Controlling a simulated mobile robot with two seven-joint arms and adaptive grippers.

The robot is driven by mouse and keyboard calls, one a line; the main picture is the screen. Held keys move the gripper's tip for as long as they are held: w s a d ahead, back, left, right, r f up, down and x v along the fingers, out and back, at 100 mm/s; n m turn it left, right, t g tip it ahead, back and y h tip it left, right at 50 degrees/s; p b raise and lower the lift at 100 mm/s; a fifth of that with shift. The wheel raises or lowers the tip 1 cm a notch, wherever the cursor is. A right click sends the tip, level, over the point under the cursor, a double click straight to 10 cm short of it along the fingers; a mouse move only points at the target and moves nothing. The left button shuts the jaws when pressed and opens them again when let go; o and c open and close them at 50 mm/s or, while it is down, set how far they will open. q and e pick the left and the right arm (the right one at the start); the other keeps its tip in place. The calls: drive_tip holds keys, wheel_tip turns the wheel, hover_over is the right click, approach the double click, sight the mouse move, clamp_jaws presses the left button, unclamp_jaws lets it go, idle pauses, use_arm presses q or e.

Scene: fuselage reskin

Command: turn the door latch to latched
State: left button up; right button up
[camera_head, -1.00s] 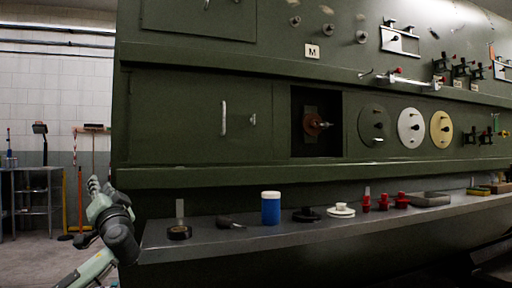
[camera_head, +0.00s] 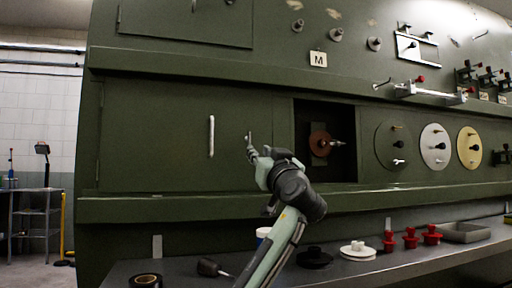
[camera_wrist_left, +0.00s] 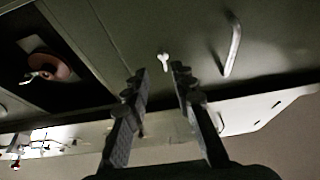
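The door latch (camera_wrist_left: 164,61) is a small pale knob with a short lever on the green door (camera_head: 160,130), beside the door's bar handle (camera_head: 211,136). The handle also shows in the left wrist view (camera_wrist_left: 233,47). My left gripper (camera_wrist_left: 160,78) is open, with the latch ahead of and between its two dark fingertips; a gap to the latch seems to remain. In the head view the left gripper (camera_head: 257,150) is in front of the door's right part and largely covers the latch. Whether the latch is turned cannot be told. My right gripper is not in view.
Right of the door is an open dark recess with a reddish-brown round fitting (camera_head: 320,144). Below, a grey shelf (camera_head: 400,264) holds a black roll (camera_head: 146,281), a white spool (camera_head: 357,251), red pieces (camera_head: 410,238) and a tray (camera_head: 464,232). A ledge runs under the door.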

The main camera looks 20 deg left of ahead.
sight(250, 142)
use_arm(q)
drive_tip(key=shift+w+a+r+p, duration=0.3)
drive_tip(key=shift+w+a+r, duration=0.45)
drive_tip(key=shift+a, duration=0.1)
drive_tip(key=x, duration=0.3)
drive_tip(key=shift+w+a+p, duration=0.15)
drive_tip(key=shift+w+p, duration=0.05)
drive_tip(key=shift+p, duration=0.15)
drive_tip(key=shift+w+a, duration=0.2)
drive_tip(key=shift+w, duration=0.2)
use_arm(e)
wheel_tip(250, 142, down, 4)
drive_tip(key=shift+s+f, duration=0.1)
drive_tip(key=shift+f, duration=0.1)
use_arm(q)
drive_tip(key=shift+c, duration=0.2)
clamp_jaws()
